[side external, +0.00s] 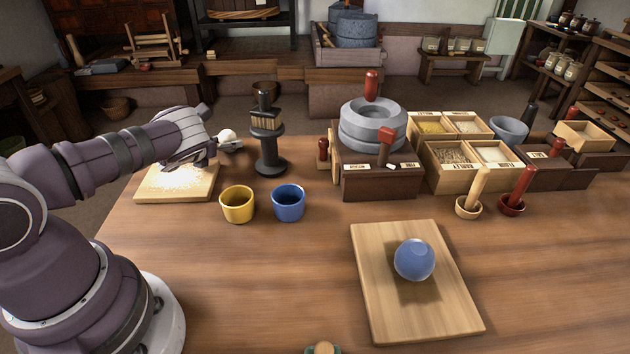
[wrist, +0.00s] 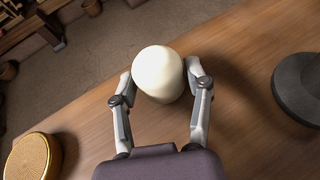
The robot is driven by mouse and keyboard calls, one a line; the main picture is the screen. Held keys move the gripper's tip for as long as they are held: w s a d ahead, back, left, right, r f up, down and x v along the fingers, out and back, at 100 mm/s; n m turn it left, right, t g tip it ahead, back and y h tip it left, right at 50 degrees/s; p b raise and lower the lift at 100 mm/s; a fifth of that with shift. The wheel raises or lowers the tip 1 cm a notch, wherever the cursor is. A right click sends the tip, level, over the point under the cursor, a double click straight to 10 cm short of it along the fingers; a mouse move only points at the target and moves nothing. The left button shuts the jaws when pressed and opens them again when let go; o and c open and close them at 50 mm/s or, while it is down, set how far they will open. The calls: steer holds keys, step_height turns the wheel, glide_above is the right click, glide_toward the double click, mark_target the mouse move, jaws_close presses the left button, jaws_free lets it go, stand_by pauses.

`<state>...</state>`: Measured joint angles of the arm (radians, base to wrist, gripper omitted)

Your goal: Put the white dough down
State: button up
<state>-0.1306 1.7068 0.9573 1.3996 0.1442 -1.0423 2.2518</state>
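The white dough (wrist: 158,72) is a smooth pale ball between the two fingers of my gripper (wrist: 160,78) in the wrist view. A finger lies against each side of it, so my gripper appears shut on it. In the side view the dough (side external: 227,135) shows small at the tip of my gripper (side external: 222,143), near the table's back left edge. It appears held above the wooden table, just right of a floured board (side external: 150,190). Its underside and any gap beneath it are hidden.
A black stand (side external: 267,145) is close to the right of my gripper. A yellow cup (side external: 237,205) and a blue cup (side external: 289,203) stand nearer the front. A board (side external: 375,300) bears a blue ball (side external: 414,260). A stone quern (side external: 372,128) stands further right.

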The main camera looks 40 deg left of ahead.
steer(key=shift+o, duration=1.1)
steer(key=shift+r, duration=0.1)
